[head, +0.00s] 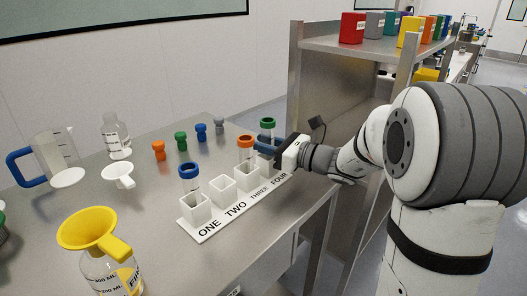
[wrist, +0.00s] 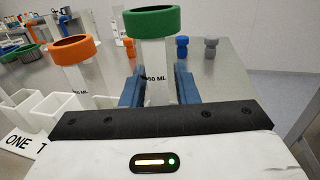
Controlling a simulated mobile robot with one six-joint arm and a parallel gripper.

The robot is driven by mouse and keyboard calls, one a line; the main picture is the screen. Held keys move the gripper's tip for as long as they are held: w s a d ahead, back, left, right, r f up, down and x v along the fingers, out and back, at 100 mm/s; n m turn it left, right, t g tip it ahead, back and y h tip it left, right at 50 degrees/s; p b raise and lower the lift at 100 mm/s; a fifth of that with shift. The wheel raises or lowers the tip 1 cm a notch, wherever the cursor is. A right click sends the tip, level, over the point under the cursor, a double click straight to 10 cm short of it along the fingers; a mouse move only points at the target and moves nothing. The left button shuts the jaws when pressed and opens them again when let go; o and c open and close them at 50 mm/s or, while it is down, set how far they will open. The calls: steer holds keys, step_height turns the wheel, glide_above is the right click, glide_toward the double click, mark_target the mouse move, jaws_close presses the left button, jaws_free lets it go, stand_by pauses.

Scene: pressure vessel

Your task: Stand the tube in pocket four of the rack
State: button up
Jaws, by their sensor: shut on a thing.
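My gripper (head: 268,147) is shut on the clear tube with a green rim (head: 268,124). In the wrist view this tube (wrist: 154,52) stands upright between the two blue fingers (wrist: 157,88). It is over the FOUR end of the white rack (head: 212,229). The gripper partly hides pocket four and the tube's lower end, so I cannot tell whether the tube is inside the pocket. An orange-rimmed tube (head: 246,142) stands at pocket three. A blue-rimmed tube (head: 189,170) stands at pocket one. Pocket two (head: 222,188) looks empty.
Orange (head: 158,150), green (head: 181,141), blue (head: 201,132) and grey (head: 219,126) stoppers stand behind the rack. A yellow funnel (head: 93,229) on a bottle, a jug (head: 57,158) and another bottle (head: 115,137) are to the left. A metal shelf (head: 340,98) stands close on the right.

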steer(key=shift+f, duration=0.8)
steer(key=shift+f, duration=0.1)
steer(key=o, duration=0.9)
steer(key=shift+o, duration=0.2)
